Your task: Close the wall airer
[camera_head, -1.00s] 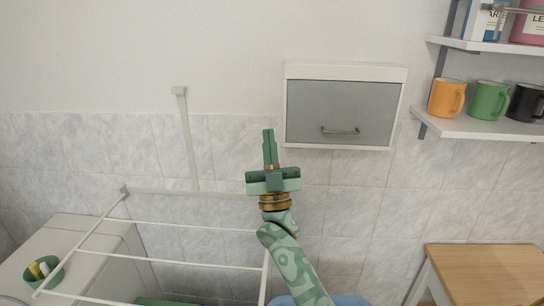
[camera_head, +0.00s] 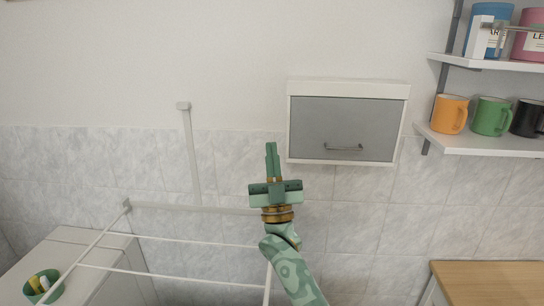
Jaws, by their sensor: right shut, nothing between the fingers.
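My right gripper (camera_head: 271,146) is shut and empty, pointing up in front of the wall. It appears above the airer's right end, and my forearm overlaps that end. Part of the airer is cut off by the bottom edge. My left gripper is not in view.
A grey-fronted wall cabinet (camera_head: 345,129) hangs right of my gripper. Shelves at the right hold an orange mug (camera_head: 450,113), a green mug (camera_head: 491,117), a black mug (camera_head: 528,118) and containers. A wooden-topped table (camera_head: 490,280) stands lower right.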

